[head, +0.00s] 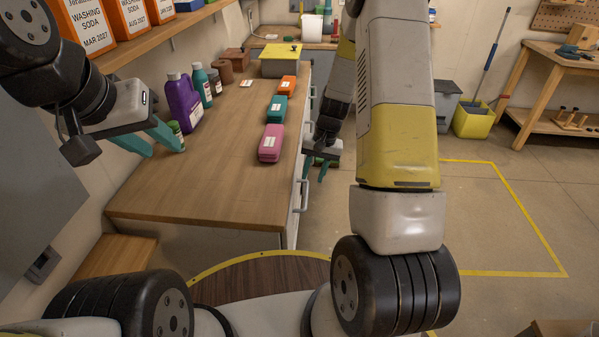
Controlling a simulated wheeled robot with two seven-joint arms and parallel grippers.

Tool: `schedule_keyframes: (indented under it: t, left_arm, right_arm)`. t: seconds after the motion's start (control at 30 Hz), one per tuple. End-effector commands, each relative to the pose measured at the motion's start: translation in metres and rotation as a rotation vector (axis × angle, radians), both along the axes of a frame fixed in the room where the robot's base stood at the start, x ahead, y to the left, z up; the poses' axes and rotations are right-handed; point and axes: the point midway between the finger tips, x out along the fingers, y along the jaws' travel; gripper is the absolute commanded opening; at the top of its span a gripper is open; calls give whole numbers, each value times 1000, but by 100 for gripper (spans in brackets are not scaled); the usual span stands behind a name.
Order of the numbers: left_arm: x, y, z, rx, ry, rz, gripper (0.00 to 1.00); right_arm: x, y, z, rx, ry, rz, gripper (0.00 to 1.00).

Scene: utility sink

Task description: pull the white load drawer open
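The wooden-topped cabinet's pale front (293,222) shows only as a thin, steeply angled strip on its right side. A light bar handle (304,196) sticks out from it. I cannot tell which part of this front is the white load drawer, and no opened drawer is visible. My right gripper (316,168) is beside the front, beyond that handle, its teal fingers pointing down and apart. I see nothing between them; contact with the front is unclear. My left gripper (160,143) is over the left of the countertop, teal fingers apart, close to a small green bottle (176,136).
On the countertop (215,190) stand a purple jug (184,103), a teal bottle (202,86) and pink (271,143), teal (277,109) and orange (287,89) cases. Washing soda boxes (84,18) stand on a shelf. Floor inside the yellow tape (524,212) is clear.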

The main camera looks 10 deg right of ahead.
Motion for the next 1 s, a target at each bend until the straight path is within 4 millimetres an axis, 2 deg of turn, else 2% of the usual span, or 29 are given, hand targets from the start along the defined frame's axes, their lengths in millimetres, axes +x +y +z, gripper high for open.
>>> schedule_keyframes:
  t: [0.5,0.87,0.9,1.0]
  left_arm:
    - [0,0,0,0,0,0,36]
    - [0,0,0,0,0,0,36]
    - [0,0,0,0,0,0,36]
    - [0,0,0,0,0,0,36]
  right_arm:
    - [3,13,-70,-1,5,-1,34]
    - [4,14,-78,0,3,0,34]
    - [4,14,-78,0,3,0,32]
    - [4,14,-78,0,3,0,13]
